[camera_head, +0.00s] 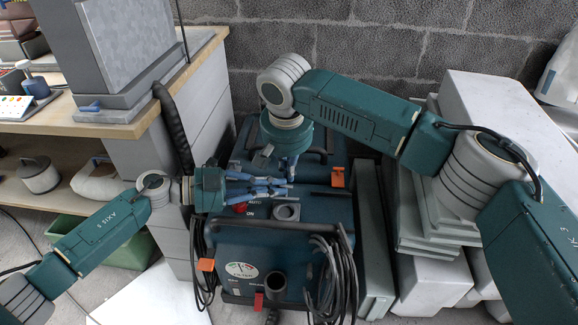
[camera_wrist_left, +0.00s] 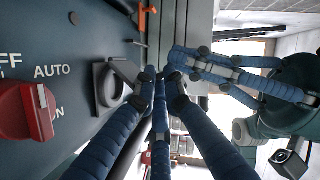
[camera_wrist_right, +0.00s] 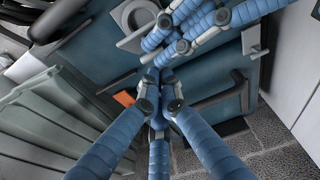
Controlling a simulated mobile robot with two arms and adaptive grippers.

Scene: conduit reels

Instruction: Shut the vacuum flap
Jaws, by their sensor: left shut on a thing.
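The vacuum (camera_head: 325,236) is a dark teal machine standing on the floor. On its top is a grey square port with a round ring (camera_head: 286,211); in the left wrist view the ring (camera_wrist_left: 105,85) has a thin grey flap (camera_wrist_left: 126,70) standing out from its edge. My left gripper (camera_head: 285,188) reaches in from the left above the port, and its fingertips (camera_wrist_left: 160,78) are shut on the flap's outer end. My right gripper (camera_head: 291,178) points down close to the left fingertips; its fingers (camera_wrist_right: 158,95) are together with nothing seen between them. The contact at the flap is partly hidden.
A red switch knob (camera_wrist_left: 27,108) sits beside the port. Black hoses (camera_head: 338,272) hang on the vacuum's sides, and orange clips (camera_head: 337,176) stick out. A wooden workbench (camera_head: 120,128) stands left, grey slabs (camera_head: 374,245) lean right, and a block wall is behind.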

